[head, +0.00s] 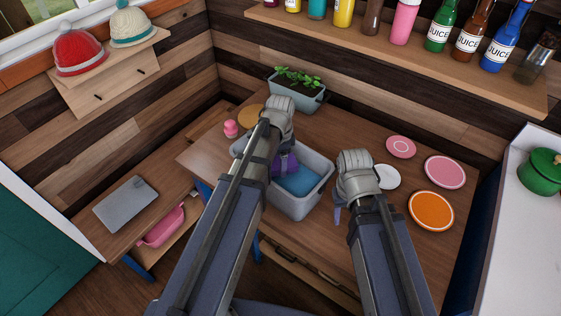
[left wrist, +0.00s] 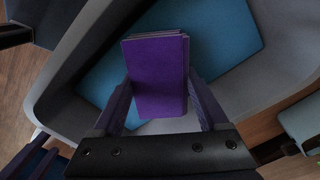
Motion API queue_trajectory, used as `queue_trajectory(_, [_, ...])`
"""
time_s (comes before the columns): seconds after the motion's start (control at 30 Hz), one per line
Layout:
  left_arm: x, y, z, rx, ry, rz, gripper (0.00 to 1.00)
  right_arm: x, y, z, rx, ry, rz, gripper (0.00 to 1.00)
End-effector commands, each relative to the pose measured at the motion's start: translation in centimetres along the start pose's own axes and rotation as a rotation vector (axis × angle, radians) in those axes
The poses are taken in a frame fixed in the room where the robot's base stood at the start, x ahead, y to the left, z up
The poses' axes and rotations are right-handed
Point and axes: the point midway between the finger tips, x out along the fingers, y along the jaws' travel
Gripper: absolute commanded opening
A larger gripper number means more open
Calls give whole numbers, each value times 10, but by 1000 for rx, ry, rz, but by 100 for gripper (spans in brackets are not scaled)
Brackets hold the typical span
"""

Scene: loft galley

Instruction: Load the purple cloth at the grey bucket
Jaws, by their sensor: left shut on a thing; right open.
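The purple cloth (head: 285,164) is a folded stack. My left gripper (head: 283,168) is shut on it, and the left wrist view shows the cloth (left wrist: 155,75) between the two fingers. The cloth is above the inside of the grey bucket (head: 300,207), an open-topped tub on the wooden table. A blue cloth (head: 300,181) lies in the bucket, below the purple one; it also shows in the left wrist view (left wrist: 215,45). I cannot tell whether the two cloths touch. My right gripper (head: 340,213) is open and empty, to the right of the bucket.
A grey planter with a plant (head: 296,88) stands behind the bucket. A pink bottle (head: 231,128) is to its left. A white plate (head: 387,177), an orange plate (head: 431,210) and pink plates (head: 445,172) lie to the right. A shelf of bottles (head: 400,40) runs along the wall.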

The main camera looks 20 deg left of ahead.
Motion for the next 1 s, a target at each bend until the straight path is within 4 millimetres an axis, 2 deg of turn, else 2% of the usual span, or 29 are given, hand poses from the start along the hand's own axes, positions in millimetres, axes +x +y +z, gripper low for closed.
queue_trajectory(1.0, [9, 0, 0, 0, 0, 0, 32, 9, -1, 0, 0, 0, 0, 50])
